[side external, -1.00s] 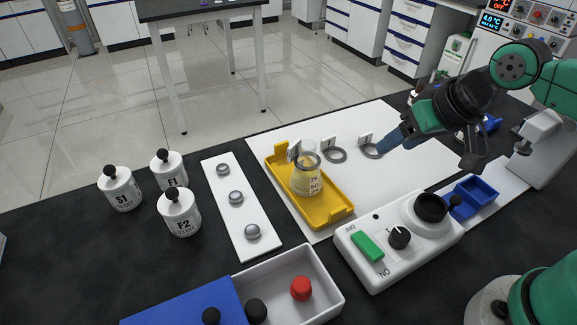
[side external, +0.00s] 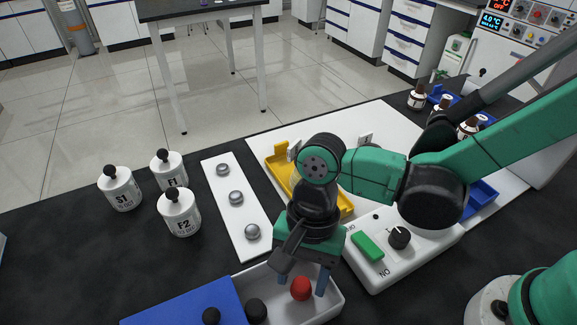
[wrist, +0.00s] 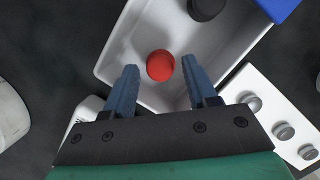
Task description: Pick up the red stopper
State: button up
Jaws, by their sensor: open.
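The red stopper (side external: 301,288) sits in the white box (side external: 334,303) at the front of the table. My gripper (side external: 302,288) is above that box, pointing down, with its blue fingers apart. In the wrist view the red stopper (wrist: 160,65) shows between and slightly beyond the tips of the open fingers (wrist: 160,75). Nothing is held. I cannot tell how far the fingertips are above the stopper.
A black stopper (side external: 256,310) lies beside the red one, near the box's blue lid (side external: 185,306). A white switch unit (side external: 385,275) stands close to the right. A white strip (side external: 245,245) with metal discs and several white jars (side external: 180,213) are to the left.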

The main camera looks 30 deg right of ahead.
jog(key=shift+x, duration=1)
grip_shut()
jog(key=shift+r, duration=0.1)
